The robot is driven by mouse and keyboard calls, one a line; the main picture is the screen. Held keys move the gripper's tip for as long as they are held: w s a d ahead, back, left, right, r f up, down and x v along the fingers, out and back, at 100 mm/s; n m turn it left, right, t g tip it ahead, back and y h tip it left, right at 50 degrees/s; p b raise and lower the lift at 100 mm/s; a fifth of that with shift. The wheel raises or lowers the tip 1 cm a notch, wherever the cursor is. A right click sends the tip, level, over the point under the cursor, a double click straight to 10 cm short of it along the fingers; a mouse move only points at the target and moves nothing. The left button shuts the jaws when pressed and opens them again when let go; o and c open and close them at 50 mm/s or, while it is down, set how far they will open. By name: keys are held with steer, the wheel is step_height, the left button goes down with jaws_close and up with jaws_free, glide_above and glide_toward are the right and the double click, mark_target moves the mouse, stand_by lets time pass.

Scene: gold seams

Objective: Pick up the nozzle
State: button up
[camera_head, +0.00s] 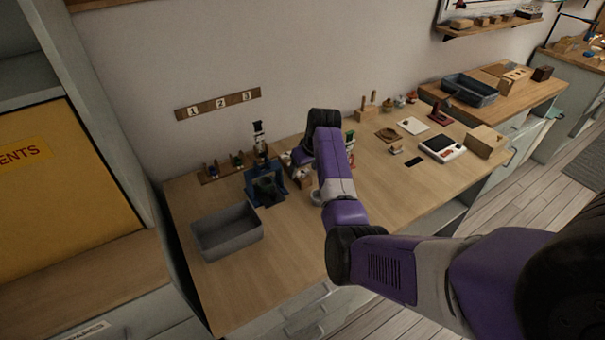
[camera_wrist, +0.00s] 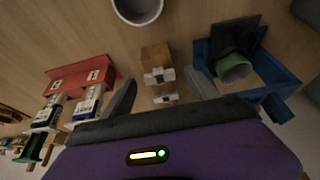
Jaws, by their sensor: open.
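In the wrist view, a small wooden block (camera_wrist: 155,56) with pale metal-like pieces (camera_wrist: 160,76) at its near side lies between my fingers. These pieces may be the nozzle, but I cannot tell for sure. My gripper (camera_wrist: 161,90) is open, one dark finger on either side, and I see no contact with the block. In the head view my gripper (camera_head: 299,158) is over the workbench, partly hidden by my purple arm. A blue stand (camera_wrist: 282,75) holding a green cylinder (camera_wrist: 233,69) is right of my fingers in the wrist view.
A red rack (camera_wrist: 82,72) with white-labelled bottles (camera_wrist: 88,101) is on the left in the wrist view. A grey-white cup (camera_wrist: 138,9) is at its top. In the head view a grey bin (camera_head: 228,232) stands at the bench's left. The front of the workbench (camera_head: 275,270) is clear.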

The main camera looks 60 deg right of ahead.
steer(key=shift+x, duration=1.3)
steer(key=shift+c, duration=0.2)
steer(key=c, duration=1.4)
steer(key=shift+o, duration=0.2)
